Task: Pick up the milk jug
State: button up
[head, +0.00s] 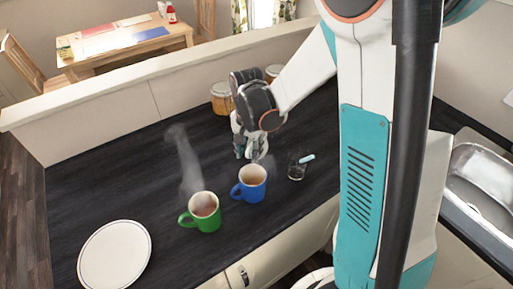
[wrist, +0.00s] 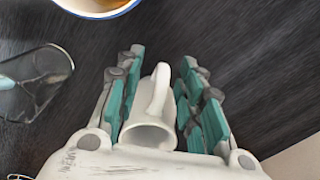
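The white milk jug (wrist: 140,131) shows in the wrist view, with its mouth toward the palm and its handle pointing up the picture. My gripper (wrist: 163,58) has its fingers apart, one on each side of the jug. The fingers are very close to its sides; I cannot see clear contact. In the head view my gripper (head: 249,153) points down, low over the dark counter behind the blue mug, and largely hides the jug.
A blue mug (head: 250,190) and a green mug (head: 205,220) hold steaming drinks. A clear glass (head: 296,172) stands right of my gripper. Canisters (head: 222,99) stand behind it. A white plate (head: 114,256) lies front left.

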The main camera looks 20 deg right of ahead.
aim_at(249, 157)
notch_tip(249, 157, down, 4)
jog(key=shift+w+r+b, duration=0.1)
jog(key=shift+r+b, duration=0.15)
jog(key=shift+b, duration=0.2)
grip_shut()
jog(key=shift+r, duration=0.2)
